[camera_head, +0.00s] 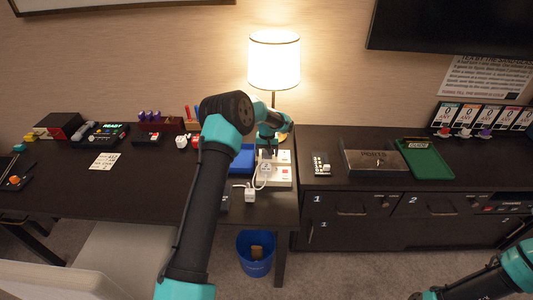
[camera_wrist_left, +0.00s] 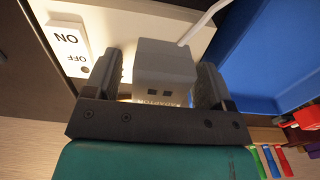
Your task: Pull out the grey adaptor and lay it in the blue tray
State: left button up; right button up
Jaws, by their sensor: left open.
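A pale grey-white adaptor (camera_wrist_left: 165,66) with two small dark square holes sits at the white power strip (camera_head: 282,179). My left gripper (camera_head: 267,152) is over the strip. In the left wrist view its open fingers (camera_wrist_left: 160,84) stand on either side of the adaptor; I cannot tell whether either touches it. The adaptor is largely hidden by the gripper in the head view. The blue tray (camera_head: 242,160) is just left of the strip, partly behind my left arm; it also shows in the left wrist view (camera_wrist_left: 275,60). My right arm shows at bottom right, without a clear gripper.
A white plug with a cable (camera_head: 265,167) is on the strip, and another white block (camera_head: 250,195) lies near the desk's front edge. A lit lamp (camera_head: 274,62) stands behind. An ON/OFF switch (camera_wrist_left: 67,42) is beside the adaptor. A blue bin (camera_head: 256,255) stands below.

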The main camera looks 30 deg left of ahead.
pick_arm(q)
jog(key=c, duration=1.2)
jog(key=shift+c, duration=0.2)
jog(key=shift+r, duration=0.15)
jog(key=shift+r, duration=2.7)
jog(key=shift+r, duration=0.15)
